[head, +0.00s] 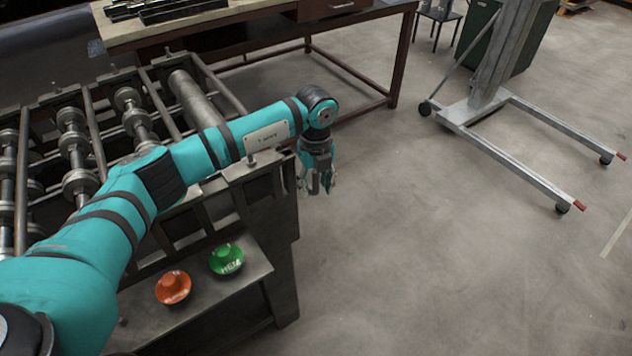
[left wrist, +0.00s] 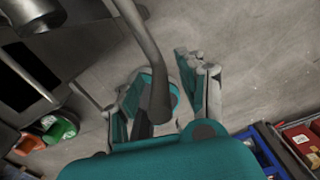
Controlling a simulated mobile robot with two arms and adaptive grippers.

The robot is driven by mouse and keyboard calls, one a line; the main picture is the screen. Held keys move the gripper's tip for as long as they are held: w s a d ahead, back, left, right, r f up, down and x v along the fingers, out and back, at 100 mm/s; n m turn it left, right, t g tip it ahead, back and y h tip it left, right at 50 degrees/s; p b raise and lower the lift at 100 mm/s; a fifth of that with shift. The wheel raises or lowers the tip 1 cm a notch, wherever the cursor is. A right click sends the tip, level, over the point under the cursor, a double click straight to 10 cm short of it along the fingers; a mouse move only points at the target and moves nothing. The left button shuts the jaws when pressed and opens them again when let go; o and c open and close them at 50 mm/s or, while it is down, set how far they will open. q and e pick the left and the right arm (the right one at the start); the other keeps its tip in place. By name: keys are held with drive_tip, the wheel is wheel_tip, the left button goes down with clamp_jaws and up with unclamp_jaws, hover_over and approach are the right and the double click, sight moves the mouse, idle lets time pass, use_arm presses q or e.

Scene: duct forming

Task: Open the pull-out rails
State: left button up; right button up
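The forming machine (head: 245,190) stands at the left of the head view, with a dark metal frame and several shafts carrying rollers (head: 78,185). My left arm reaches across it. My left gripper (head: 318,190) hangs pointing down just past the machine's right end. In the left wrist view the gripper (left wrist: 165,100) has its fingers apart. A grey bent metal bar (left wrist: 152,60) comes down from the top and its lower end appears between the fingers; I cannot tell whether they touch it. I cannot make out the pull-out rails clearly in the head view. My right gripper is not in view.
A workbench (head: 235,15) stands behind. A grey wheeled lift stand (head: 490,115) is at the upper right. The concrete floor right of the machine is clear.

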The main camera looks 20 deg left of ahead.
use_arm(q)
drive_tip(key=shift+f, duration=0.2)
clamp_jaws()
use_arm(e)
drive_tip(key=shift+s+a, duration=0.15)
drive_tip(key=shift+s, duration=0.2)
